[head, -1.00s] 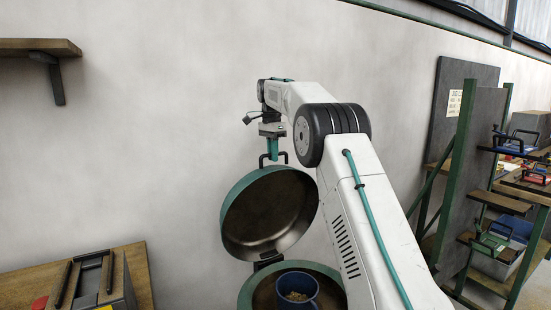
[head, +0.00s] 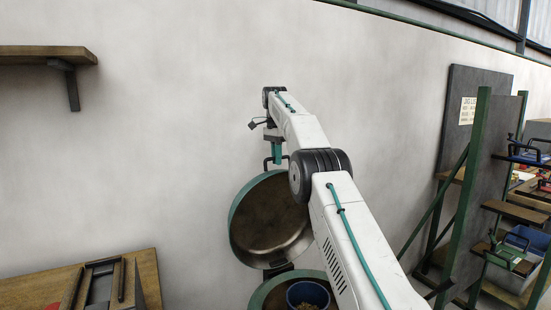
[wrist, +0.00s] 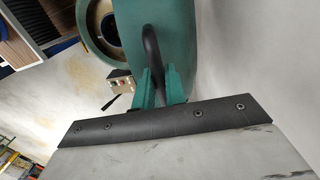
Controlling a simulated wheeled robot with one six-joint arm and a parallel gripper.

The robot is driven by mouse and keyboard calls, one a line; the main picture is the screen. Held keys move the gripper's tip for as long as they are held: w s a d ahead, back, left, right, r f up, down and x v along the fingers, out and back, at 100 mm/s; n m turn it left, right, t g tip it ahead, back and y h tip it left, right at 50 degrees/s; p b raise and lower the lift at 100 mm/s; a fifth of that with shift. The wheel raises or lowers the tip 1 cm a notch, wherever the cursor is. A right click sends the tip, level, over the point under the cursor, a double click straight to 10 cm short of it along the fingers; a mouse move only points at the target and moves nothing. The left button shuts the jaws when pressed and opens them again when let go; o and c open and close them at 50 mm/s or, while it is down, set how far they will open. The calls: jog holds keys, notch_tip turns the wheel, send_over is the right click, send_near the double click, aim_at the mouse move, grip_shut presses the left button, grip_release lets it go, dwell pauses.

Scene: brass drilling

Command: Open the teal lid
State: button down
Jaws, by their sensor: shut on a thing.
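The teal lid (head: 262,222) stands raised, close to upright, above its round teal container (head: 262,295), with its dark inner side facing the head camera. A dark hinge piece shows between them at the bottom. My gripper (head: 277,155) is at the lid's top edge. In the wrist view, the teal fingers of my gripper (wrist: 161,88) are shut on the dark curved handle (wrist: 151,48), beside the lid's teal outer face (wrist: 178,35). The exact contact is partly hidden by the fingers.
A blue cup (head: 308,293) with small bits in it sits in the open container. A wooden bench (head: 145,275) stands at left and a shelf (head: 40,55) hangs above it. A green-framed rack (head: 470,190) stands at right.

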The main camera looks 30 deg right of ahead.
jog(key=shift+d, duration=0.15)
jog(key=c, duration=1.5)
grip_release()
jog(key=shift+d, duration=0.2)
jog(key=shift+o, duration=0.2)
jog(key=shift+a, duration=0.2)
jog(key=shift+s, duration=0.1)
